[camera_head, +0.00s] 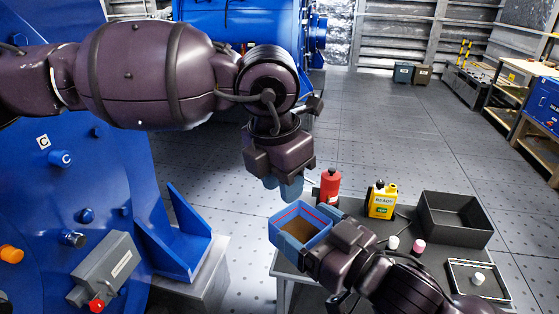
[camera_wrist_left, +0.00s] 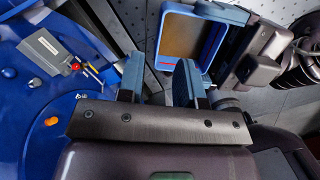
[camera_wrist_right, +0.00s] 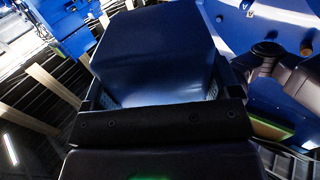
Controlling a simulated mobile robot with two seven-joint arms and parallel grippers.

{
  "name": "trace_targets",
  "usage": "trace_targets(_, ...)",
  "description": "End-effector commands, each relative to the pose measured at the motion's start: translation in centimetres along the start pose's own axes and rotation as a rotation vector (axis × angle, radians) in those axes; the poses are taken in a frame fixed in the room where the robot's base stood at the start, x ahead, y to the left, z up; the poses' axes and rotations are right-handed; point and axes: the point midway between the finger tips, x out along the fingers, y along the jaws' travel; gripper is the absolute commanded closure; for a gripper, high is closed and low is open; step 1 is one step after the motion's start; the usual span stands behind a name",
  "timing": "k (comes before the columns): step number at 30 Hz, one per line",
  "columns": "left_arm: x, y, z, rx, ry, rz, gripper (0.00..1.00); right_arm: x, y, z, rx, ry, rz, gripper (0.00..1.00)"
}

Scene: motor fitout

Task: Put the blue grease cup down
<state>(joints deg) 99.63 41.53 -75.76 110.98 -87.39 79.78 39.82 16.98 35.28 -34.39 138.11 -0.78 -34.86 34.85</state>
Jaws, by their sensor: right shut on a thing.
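The blue grease cup (camera_head: 275,236) is a square open-topped blue cup with brown grease inside and a red line near its inner rim. My right gripper (camera_head: 306,245) is shut on it and holds it at the near left corner of the grey table. The cup's blue side fills the middle of the right wrist view (camera_wrist_right: 155,50). Whether its base touches the table is hidden. My left gripper (camera_head: 284,188) is just above and behind the cup, pointing down. In the left wrist view its fingers (camera_wrist_left: 158,80) are apart with nothing between them, and the cup (camera_wrist_left: 165,45) is beyond them.
The grey table (camera_head: 405,265) carries a red bottle (camera_head: 330,186), a yellow can (camera_head: 382,200), a black bin (camera_head: 455,220), a shallow tray (camera_head: 480,292) and small white and pink pieces. A large blue machine housing (camera_head: 60,200) with a blue bracket (camera_head: 180,240) stands on the left.

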Motion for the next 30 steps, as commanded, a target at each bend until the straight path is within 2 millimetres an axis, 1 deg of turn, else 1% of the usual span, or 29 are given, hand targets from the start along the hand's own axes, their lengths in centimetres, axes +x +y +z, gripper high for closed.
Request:
trace_targets(1, 0.9, -0.1, 0.0, 0.001, 0.001, -0.001, 0.67, 0.0, 0.0, 0.0, 0.0, 0.0, 0.0, 0.41)
trace_targets(6, 3.5, 0.0, 0.0, 0.0, 0.001, -0.001, 0.67, 0.0, 0.0, 0.0, 0.0, 0.001, 0.0, 0.41)
trace_targets(12, 5.7, -0.1, 0.0, 0.001, 0.0, -0.002, 0.67, 0.0, 0.0, 0.0, 0.0, 0.001, 0.0, 0.41)
trace_targets(18, 6.5, 0.0, 0.0, 0.001, -0.002, 0.0, 0.67, 0.0, 0.0, 0.0, 0.0, 0.001, 0.0, 0.41)
trace_targets(26, 6.5, 0.0, 0.0, 0.001, -0.002, 0.0, 0.67, 0.0, 0.0, 0.0, 0.0, 0.001, 0.0, 0.41)
trace_targets(30, 6.5, 0.0, 0.0, 0.001, -0.002, 0.0, 0.88, 0.0, 0.0, 0.0, 0.0, 0.001, 0.0, 0.41)
